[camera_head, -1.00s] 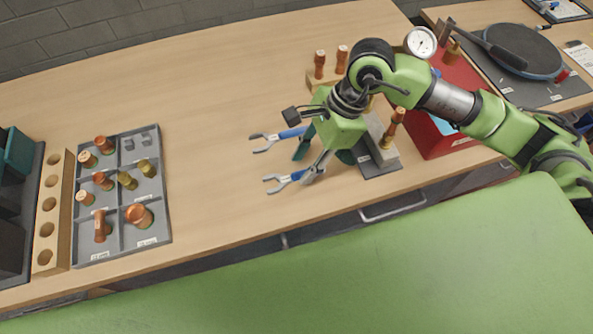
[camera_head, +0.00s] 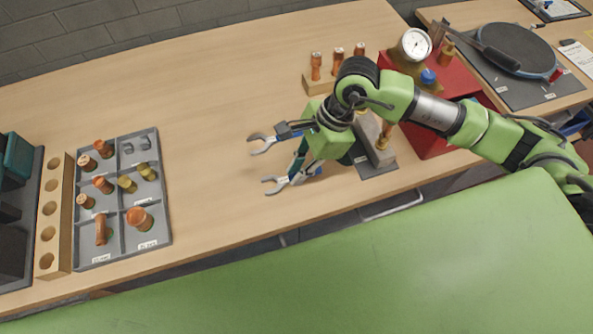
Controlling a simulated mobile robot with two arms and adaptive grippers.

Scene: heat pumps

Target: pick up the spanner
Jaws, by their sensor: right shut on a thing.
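Two spanners with grey open heads and blue handles lie on the wooden bench, side by side with their heads to the left. The nearer spanner (camera_head: 273,187) has its handle mostly hidden by my right gripper (camera_head: 301,172), which is shut on it. A bit of blue shows past the fingers. It looks at or just above bench level; I cannot tell if it is lifted. The farther spanner (camera_head: 260,146) lies just beyond, its handle partly covered by the gripper's body. My left gripper is not in view.
A grey compartment tray (camera_head: 166,215) with copper and brass fittings is at left, beside a wooden block with holes (camera_head: 57,222). A red case (camera_head: 436,140) with a gauge (camera_head: 415,44) is at right. A grey fixture stands behind the gripper.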

